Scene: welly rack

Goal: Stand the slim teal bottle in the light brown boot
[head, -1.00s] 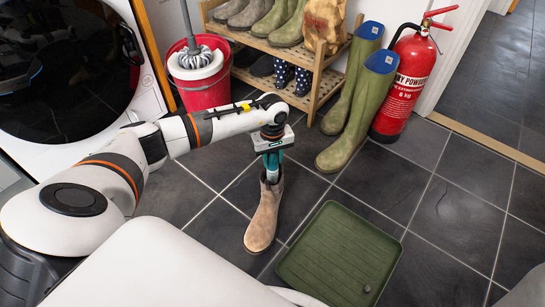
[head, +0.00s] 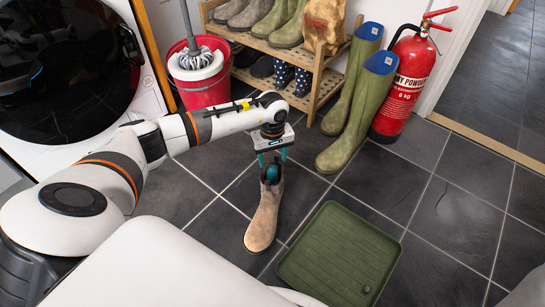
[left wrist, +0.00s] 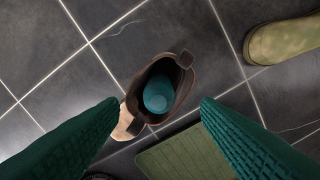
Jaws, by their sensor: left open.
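The light brown boot (head: 264,215) stands upright on the dark tiled floor, left of the green tray. The teal bottle (head: 272,174) is inside the boot's shaft, with only its top showing at the opening. In the left wrist view the round teal end of the bottle (left wrist: 158,95) sits within the boot's opening (left wrist: 184,60), apart from the fingers. My left gripper (head: 271,159) is just above the boot, open and empty, its teal fingers spread to either side. The lower part of the bottle is hidden by the boot. My right gripper is not in view.
A green ridged tray (head: 340,255) lies right of the boot. Tall green wellies (head: 362,110) and a red fire extinguisher (head: 404,85) stand behind it. A wooden shoe rack (head: 318,62) and a red mop bucket (head: 203,90) are at the back. Floor at right is clear.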

